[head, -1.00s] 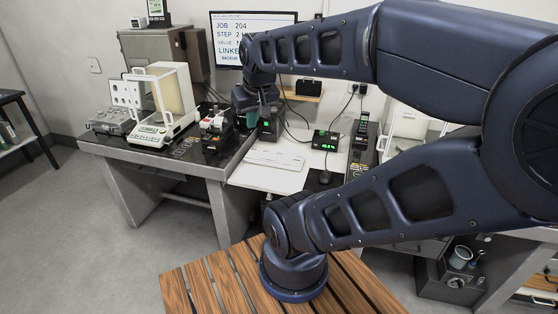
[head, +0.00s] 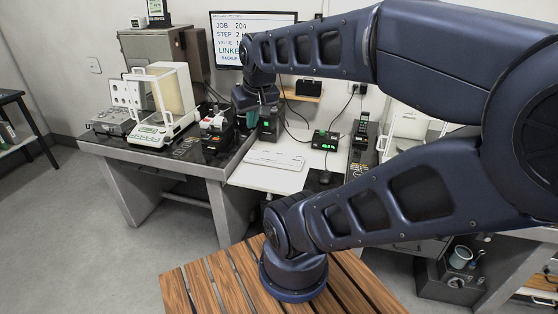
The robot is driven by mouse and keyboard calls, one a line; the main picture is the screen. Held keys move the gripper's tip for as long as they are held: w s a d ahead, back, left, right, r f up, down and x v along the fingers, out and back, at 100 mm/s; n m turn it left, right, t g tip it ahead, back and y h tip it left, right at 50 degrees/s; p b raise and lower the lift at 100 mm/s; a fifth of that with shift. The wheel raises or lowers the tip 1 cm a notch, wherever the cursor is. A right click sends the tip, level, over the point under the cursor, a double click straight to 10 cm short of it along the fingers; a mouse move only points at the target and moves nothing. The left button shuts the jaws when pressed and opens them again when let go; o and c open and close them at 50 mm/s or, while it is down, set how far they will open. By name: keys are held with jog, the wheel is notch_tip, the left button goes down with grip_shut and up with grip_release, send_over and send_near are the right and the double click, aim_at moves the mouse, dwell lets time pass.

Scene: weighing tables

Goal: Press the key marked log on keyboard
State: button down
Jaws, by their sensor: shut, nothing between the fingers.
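The keyboard (head: 275,160) is a pale, slim slab on the white lower desk in the middle of the head view. Its key markings are too small to read, so I cannot pick out the log key. My gripper (head: 251,118) is shut and empty, pointing down at the end of my arm. It shows above and to the left of the keyboard in the picture, near the dark boxes behind it. Its fingertips are small and hard to make out, and I cannot see it touching the keyboard.
A monitor (head: 229,40) shows job text behind my arm. An analytical balance (head: 162,125) and a red-and-black device (head: 215,130) stand on the dark table at left. A box with a green display (head: 325,140) and a mouse (head: 325,178) are right of the keyboard. Cables hang behind.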

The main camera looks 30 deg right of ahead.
dwell(0.4)
jog(key=w+d+f+m+y, duration=0.2)
jog(key=w+m, duration=0.1)
jog(key=w, duration=0.7)
jog(key=w+d+f+m+y, duration=0.1)
jog(key=w+f+m, duration=0.15)
jog(key=w, duration=0.75)
jog(key=w+d+f+m+y, duration=0.2)
jog(key=w+m, duration=0.2)
jog(key=w, duration=0.7)
jog(key=m+t, duration=0.4)
jog(key=m, duration=0.8)
send_over(268, 152)
notch_tip(268, 152, down, 27)
jog(key=shift+w+d+f+h, duration=0.15)
jog(key=shift+w+f+h, duration=0.05)
jog(key=shift+h, duration=0.3)
jog(key=shift+f, duration=4.4)
